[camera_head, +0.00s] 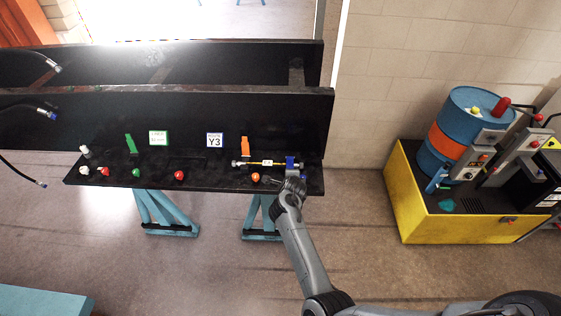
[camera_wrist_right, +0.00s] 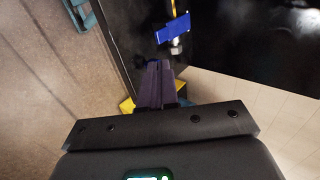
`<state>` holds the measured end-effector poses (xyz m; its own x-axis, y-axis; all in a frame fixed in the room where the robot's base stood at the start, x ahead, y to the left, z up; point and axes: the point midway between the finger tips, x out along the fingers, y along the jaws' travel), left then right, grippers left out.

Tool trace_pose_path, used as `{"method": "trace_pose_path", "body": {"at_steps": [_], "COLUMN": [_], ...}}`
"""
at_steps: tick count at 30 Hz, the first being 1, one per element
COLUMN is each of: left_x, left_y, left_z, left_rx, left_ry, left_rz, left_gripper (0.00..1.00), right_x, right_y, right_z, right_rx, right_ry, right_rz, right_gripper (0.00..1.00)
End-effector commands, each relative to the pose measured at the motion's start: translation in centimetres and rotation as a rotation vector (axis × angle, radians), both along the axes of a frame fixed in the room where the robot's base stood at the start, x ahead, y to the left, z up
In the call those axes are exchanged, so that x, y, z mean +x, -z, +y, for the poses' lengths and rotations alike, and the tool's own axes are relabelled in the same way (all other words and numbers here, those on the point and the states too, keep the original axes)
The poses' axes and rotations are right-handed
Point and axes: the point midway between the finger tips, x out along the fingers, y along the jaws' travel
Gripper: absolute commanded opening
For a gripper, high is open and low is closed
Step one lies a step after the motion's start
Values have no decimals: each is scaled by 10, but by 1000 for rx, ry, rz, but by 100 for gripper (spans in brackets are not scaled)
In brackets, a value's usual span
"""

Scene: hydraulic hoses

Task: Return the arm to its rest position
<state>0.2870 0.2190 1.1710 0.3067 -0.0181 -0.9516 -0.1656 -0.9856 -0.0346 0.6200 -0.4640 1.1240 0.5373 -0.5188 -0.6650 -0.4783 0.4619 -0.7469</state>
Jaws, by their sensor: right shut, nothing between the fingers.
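My right arm comes in from the lower right of the head view. Its gripper (camera_head: 283,182) is at the front right edge of the black bench shelf (camera_head: 215,180). In the right wrist view its two dark fingers (camera_wrist_right: 156,82) are together with nothing between them. A blue clamp (camera_head: 291,163) on a yellow-marked rod (camera_head: 262,163) is just beyond the gripper. In the right wrist view the blue clamp (camera_wrist_right: 173,29) and a metal fitting (camera_wrist_right: 176,47) below it appear apart from the fingertips. My left gripper is not in view.
Red, green and orange caps (camera_head: 179,174) lie along the shelf front. Signs (camera_head: 214,140) and an orange holder (camera_head: 245,146) stand behind. Hoses (camera_head: 40,109) hang at the left. A yellow bin (camera_head: 440,218) with a blue drum (camera_head: 455,125) stands right. Floor between is open.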

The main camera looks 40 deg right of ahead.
Motion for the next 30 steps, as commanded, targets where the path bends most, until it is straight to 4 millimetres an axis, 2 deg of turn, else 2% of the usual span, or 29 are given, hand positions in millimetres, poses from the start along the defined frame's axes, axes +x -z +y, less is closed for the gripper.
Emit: {"method": "trace_pose_path", "body": {"at_steps": [4, 8, 11, 12, 14, 15, 17, 20, 23, 26, 27, 30], "left_x": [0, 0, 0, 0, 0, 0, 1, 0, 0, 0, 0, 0], "left_y": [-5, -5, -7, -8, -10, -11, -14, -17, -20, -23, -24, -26], "left_z": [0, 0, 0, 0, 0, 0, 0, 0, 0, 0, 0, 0], "left_rx": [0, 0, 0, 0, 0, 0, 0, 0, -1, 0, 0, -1], "left_ry": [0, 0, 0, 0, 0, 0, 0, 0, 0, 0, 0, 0], "left_rz": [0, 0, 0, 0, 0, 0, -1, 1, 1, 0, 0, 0], "left_gripper": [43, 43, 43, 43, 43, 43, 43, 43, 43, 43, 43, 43], "right_x": [-4, -22, -53, -70, -101, -120, -144, -174, -197, -222, -234, -263], "right_y": [0, 20, 50, 64, 81, 85, 86, 77, 64, 46, 37, 13], "right_z": [3, 1, -6, -10, -20, -27, -35, -29, 0, 56, 83, 146], "right_rx": [0, -3, -18, -32, -72, -109, -167, -244, -312, -378, -404, -471], "right_ry": [-1, 0, 1, -4, -15, -32, -73, -212, -436, -750, -894, -1222], "right_rz": [6, 43, 108, 143, 195, 220, 248, 298, 376, 475, 515, 591], "right_gripper": [0, 0, 0, 0, 0, 0, 0, 0, 0, 0, 0, 0]}}
